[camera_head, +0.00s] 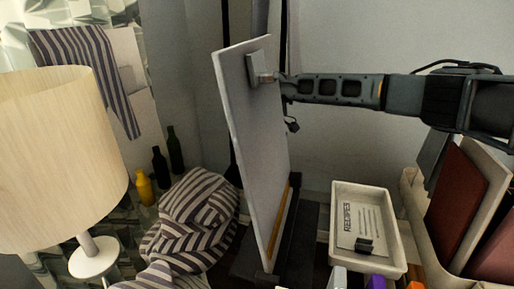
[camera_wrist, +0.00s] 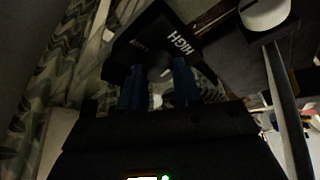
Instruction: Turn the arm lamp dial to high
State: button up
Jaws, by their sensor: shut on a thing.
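In the wrist view, a black control box (camera_wrist: 150,35) carries the white word HIGH on its right side and a smaller label, hard to read, to its left. A small grey dial (camera_wrist: 159,72) sits at the near edge of the box. My gripper (camera_wrist: 158,82) has its blue fingers on both sides of the dial and is shut on it. The dial's exact setting cannot be read. In the head view, my arm reaches in from the right to the upper part of an upright white panel; the box and dial cannot be made out there.
The white panel (camera_head: 257,160) stands on a dark base. A cream table lamp (camera_head: 60,155) is at left, beside striped cloth (camera_head: 190,220) and several bottles (camera_head: 160,168). A white tray (camera_head: 394,240) with a RECIPES card lies below my arm. A bin (camera_head: 425,235) stands at right.

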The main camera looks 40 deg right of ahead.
jog(key=m+p, duration=0.2)
jog(key=shift+r+t+p, duration=0.25)
jog(key=shift+t+p, duration=0.1)
jog(key=shift+t, duration=0.05)
jog(key=shift+d+f+m+p, duration=0.15)
jog(key=shift+m+p, duration=0.25)
jog(key=shift+p, duration=0.2)
jog(key=shift+f, duration=0.1)
jog(key=o, duration=1)
jog(key=shift+o, duration=0.2)
jog(key=v, duration=0.7)
jog(key=shift+s+r, duration=0.15)
jog(key=shift+r, duration=0.25)
